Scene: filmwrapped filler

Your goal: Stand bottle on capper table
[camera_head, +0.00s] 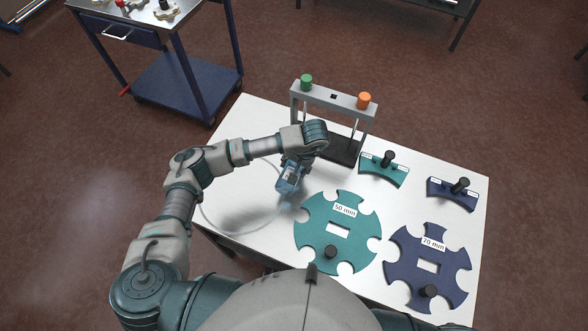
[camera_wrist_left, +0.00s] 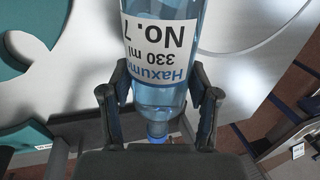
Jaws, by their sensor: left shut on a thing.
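A clear blue bottle (camera_head: 287,184) with a white label hangs from my left gripper (camera_head: 293,160) over the left part of the white table (camera_head: 235,135). In the left wrist view the bottle (camera_wrist_left: 160,45) lies between the two fingers of the gripper (camera_wrist_left: 158,105), which are shut on it near its shoulder. Its blue cap end (camera_wrist_left: 158,139) is towards the palm; its base is cut off by the top edge. Whether the bottle touches the table is hard to tell. The grey capper frame (camera_head: 335,96) with green and orange buttons stands just behind the gripper. My right gripper is not in view.
A teal 50 mm star wheel (camera_head: 312,222) lies right of the bottle, a navy 70 mm one (camera_head: 410,252) beyond it. Teal (camera_head: 375,174) and navy (camera_head: 440,192) curved guides with black knobs lie behind. A thin pale ring marks the table left. A blue trolley (camera_head: 180,85) stands behind.

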